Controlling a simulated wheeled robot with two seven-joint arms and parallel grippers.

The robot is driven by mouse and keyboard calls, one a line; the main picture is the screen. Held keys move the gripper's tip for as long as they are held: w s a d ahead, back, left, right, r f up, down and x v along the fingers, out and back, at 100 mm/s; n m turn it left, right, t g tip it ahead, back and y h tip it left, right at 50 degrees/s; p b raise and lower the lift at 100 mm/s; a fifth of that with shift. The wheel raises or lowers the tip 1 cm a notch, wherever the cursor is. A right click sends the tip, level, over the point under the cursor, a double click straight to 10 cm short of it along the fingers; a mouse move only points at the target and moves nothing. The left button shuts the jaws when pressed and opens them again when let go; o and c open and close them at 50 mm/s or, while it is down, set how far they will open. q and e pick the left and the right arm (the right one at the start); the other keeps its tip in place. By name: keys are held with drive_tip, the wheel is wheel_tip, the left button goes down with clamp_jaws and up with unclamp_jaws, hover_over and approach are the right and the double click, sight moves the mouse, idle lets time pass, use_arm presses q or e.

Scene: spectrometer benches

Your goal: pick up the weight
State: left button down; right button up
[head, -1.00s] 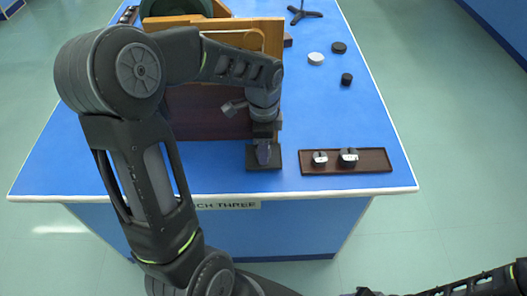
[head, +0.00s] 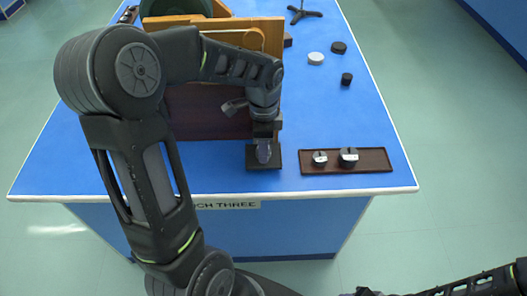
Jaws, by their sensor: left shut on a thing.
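My left gripper (head: 264,154) points down over a small dark square plate (head: 251,164) near the front edge of the blue bench. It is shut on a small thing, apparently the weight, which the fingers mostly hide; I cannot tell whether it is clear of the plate. Two small grey-and-dark weights (head: 349,156) and (head: 320,158) stand in a brown tray (head: 375,162) to the right of the gripper. Part of my right arm shows at the lower right, but its gripper is out of view.
A wooden frame with a dark panel (head: 205,113) stands just left of my left gripper. A white disc (head: 316,58), a dark disc (head: 339,47) and a black cylinder (head: 346,79) lie farther back. A black tripod foot (head: 304,13) stands at the far end.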

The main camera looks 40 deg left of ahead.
use_arm(q)
drive_tip(key=shift+r, duration=0.1)
idle(0.3)
